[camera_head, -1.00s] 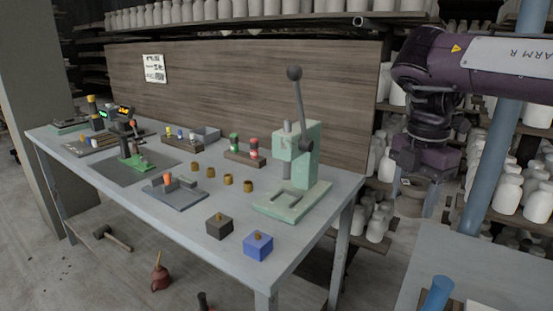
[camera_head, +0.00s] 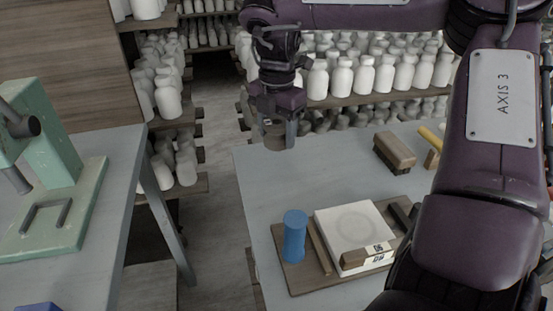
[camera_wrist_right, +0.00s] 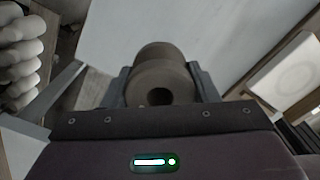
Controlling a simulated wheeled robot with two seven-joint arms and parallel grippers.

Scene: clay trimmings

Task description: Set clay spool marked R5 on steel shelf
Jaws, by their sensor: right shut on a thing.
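My right gripper (camera_head: 279,132) is shut on a brown-grey clay spool (camera_head: 274,139) at the top middle of the head view. It holds the spool in the air near the far left corner of the right table. In the right wrist view the spool (camera_wrist_right: 160,76) sits between both fingers, and a dark round hole shows in its near end. No R5 mark can be read on it. I cannot pick out a steel shelf for sure; the racks behind look like wooden boards. My left gripper is not in view.
The grey right table (camera_head: 262,185) holds a wooden board (camera_head: 300,281) with a blue cylinder (camera_head: 294,236) and a white slab (camera_head: 352,232), and a brown block (camera_head: 394,152) behind. A green press (camera_head: 45,160) stands at left. White bottles (camera_head: 342,78) fill the racks. A floor gap separates the tables.

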